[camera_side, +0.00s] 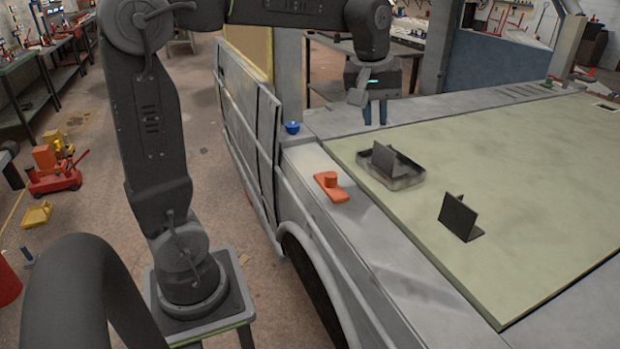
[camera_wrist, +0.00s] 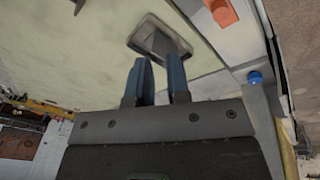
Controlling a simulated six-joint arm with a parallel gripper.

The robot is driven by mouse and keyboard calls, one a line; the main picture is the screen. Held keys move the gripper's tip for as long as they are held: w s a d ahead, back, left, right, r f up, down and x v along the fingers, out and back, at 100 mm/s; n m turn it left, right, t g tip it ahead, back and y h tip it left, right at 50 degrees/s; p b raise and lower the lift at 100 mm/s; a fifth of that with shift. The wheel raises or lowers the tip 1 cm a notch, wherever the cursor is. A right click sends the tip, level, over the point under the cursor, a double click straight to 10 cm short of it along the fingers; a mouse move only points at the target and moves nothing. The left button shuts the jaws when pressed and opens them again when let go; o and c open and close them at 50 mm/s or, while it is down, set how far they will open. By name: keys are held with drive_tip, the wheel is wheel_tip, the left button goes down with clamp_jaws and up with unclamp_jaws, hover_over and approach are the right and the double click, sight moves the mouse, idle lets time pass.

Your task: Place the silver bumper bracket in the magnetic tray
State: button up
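A magnetic tray (camera_side: 404,183), dark and shallow, lies on the pale green panel. A grey angled bracket (camera_side: 384,158) stands tilted in it. A second dark grey angled bracket (camera_side: 460,217) stands on the panel, nearer the side camera and to the right. Both look dull grey, so I cannot tell by colour which is the silver one. My gripper (camera_side: 375,114) is beyond the tray, pointing down, apart from both brackets. In the wrist view, my gripper (camera_wrist: 160,62) has its two blue fingers apart with nothing between them; the tray (camera_wrist: 183,45) shows just past the fingertips.
An orange part (camera_side: 329,186) lies on the grey ledge left of the tray. A blue knob-like item (camera_side: 292,127) sits on the ledge further back. The green panel (camera_side: 530,160) is clear right of the tray and bracket.

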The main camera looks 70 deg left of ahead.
drive_tip(key=s+d+f+m+t, duration=0.1)
drive_tip(key=s+d+f+m, duration=0.1)
drive_tip(key=s, duration=0.4)
drive_tip(key=s+d+f+m+t, duration=0.1)
drive_tip(key=s+d+f+m, duration=0.1)
drive_tip(key=s+m, duration=0.3)
drive_tip(key=s+d+f+m+t, duration=0.1)
drive_tip(key=s+d+f+m, duration=0.1)
drive_tip(key=s+d+m, duration=0.2)
drive_tip(key=s, duration=0.2)
drive_tip(key=shift+s, duration=0.35)
